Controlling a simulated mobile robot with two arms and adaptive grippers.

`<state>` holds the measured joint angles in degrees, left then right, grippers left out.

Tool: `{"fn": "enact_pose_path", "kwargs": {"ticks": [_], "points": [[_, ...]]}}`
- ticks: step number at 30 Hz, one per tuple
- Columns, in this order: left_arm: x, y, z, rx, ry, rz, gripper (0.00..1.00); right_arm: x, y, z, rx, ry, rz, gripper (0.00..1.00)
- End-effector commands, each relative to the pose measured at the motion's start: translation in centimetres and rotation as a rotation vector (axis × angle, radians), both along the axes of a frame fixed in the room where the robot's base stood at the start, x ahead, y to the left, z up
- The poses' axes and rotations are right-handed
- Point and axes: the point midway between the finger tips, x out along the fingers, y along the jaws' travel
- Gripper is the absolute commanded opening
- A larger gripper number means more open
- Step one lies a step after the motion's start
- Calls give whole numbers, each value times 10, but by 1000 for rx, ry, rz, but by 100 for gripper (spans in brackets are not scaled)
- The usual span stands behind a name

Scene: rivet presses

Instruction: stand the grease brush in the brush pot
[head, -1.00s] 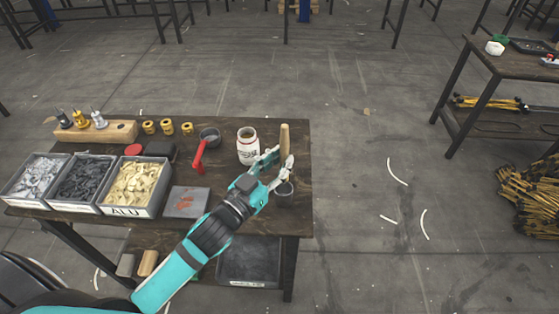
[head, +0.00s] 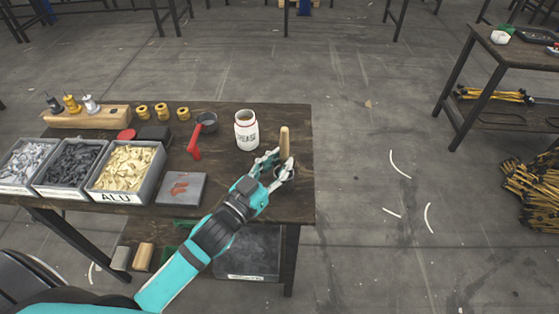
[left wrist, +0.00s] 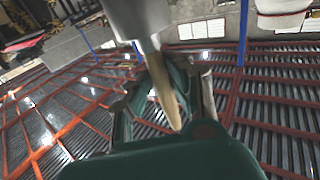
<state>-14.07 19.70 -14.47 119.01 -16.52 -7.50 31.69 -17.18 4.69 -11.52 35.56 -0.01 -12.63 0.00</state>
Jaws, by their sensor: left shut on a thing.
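The grease brush (head: 284,142) stands upright, its tan wooden handle rising above my left gripper (head: 276,164). My left gripper is shut on the brush near the table's right end. The handle also shows in the left wrist view (left wrist: 165,96), between the fingers. The brush pot (left wrist: 138,16) is a grey cylinder at the top of that upside-down view, in line with the brush. In the head view the fingers mostly cover the pot. The brush's lower end is hidden, so I cannot tell how deep it is in the pot. My right gripper is out of view.
The white grease jar (head: 246,131) stands just left of the brush. A red-handled dark cup (head: 207,122), a grey tray (head: 181,188) and bins of parts (head: 126,170) lie farther left. The table's right edge is close to the gripper.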

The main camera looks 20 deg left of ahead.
Motion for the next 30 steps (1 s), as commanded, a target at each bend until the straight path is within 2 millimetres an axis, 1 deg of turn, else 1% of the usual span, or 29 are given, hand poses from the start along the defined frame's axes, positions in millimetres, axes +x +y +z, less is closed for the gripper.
{"fn": "enact_pose_path", "kwargs": {"ticks": [8,9,14,15,24,26,29,30], "points": [[0,0,-1,0,-1,0,0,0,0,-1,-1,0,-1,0],[0,0,-1,0,-1,0,22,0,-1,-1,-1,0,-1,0],[0,0,-1,0,-1,0,42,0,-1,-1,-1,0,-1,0],[0,0,-1,-1,-1,0,45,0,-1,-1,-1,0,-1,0],[-3,1,-2,-1,1,0,45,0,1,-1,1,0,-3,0],[-8,2,-3,-1,3,0,45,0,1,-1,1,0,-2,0],[-23,7,-4,-1,4,0,45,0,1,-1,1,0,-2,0],[-31,10,-4,0,4,0,45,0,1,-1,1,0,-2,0]]}}
